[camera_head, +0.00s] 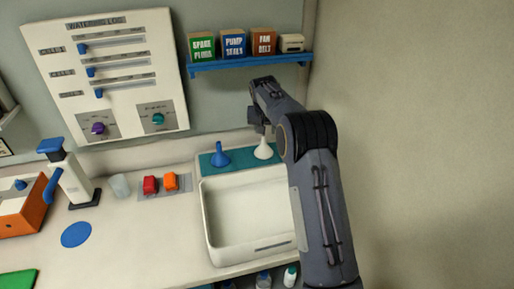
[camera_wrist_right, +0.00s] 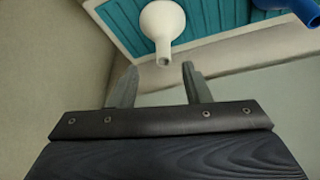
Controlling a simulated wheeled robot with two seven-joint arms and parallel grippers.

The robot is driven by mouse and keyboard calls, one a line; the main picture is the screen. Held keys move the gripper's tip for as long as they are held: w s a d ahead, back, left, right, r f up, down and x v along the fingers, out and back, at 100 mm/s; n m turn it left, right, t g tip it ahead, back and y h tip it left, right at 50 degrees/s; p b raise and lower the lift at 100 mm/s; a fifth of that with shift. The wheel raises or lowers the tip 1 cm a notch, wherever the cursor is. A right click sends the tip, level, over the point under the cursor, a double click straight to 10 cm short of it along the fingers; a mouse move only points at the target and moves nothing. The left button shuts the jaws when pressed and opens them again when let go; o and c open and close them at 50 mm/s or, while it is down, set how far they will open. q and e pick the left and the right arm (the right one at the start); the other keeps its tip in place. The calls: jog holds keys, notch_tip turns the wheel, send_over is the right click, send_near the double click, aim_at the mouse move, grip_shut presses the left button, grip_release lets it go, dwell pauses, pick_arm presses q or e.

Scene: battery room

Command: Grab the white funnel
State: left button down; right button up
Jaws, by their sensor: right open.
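The white funnel (camera_head: 263,149) stands spout up on the teal mat (camera_head: 207,170) behind the sink, right of a blue funnel (camera_head: 220,155). In the right wrist view the white funnel (camera_wrist_right: 161,22) is ahead of my open fingers, its spout end pointing toward the gap between them. My right gripper (camera_wrist_right: 156,84) is open and empty there, and apart from the funnel. In the head view the right gripper (camera_head: 262,130) is just above and behind the funnel's spout, partly hidden by my arm. My left gripper is not in view.
The white sink basin (camera_head: 245,215) lies in front of the mat. A blue shelf (camera_head: 250,62) with several boxes hangs on the wall above. The blue funnel (camera_wrist_right: 298,8) is close on the right in the wrist view. A wall stands at the right.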

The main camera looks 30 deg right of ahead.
aim_at(264, 137)
jog(key=x, duration=0.1)
jog(key=p+x, duration=0.1)
jog(key=x, duration=0.1)
jog(key=p+x, duration=0.1)
jog(key=x, duration=0.1)
jog(key=shift+a+f, duration=0.3)
jog(key=shift+a, duration=0.05)
jog(key=shift+d+f, duration=0.1)
jog(key=shift+f, duration=0.15)
grip_shut()
